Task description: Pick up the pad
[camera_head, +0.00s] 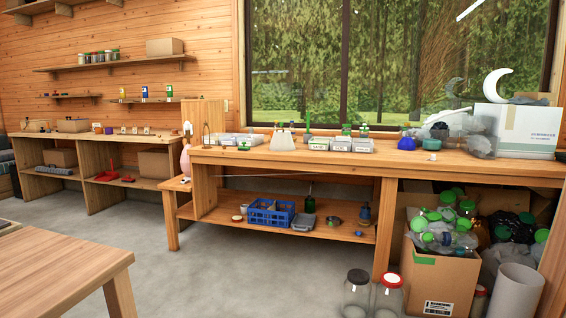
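I cannot make out a thing that is clearly a pad in the head view. Many small items stand on the long wooden workbench (420,163) under the window, too small to tell one by one. Grey trays (340,144) with green-topped items and a white container (284,140) are among them. A blue bowl-like thing (406,143) and a small white piece (432,157) lie further right. Neither of my grippers is in view.
A wooden table corner (65,262) is at the lower left. A cardboard box of bottles (440,278), glass jars (356,293) and a grey cylinder (515,292) stand on the floor at right. A blue crate (270,213) sits on the lower shelf. Grey floor (215,262) is open before the bench.

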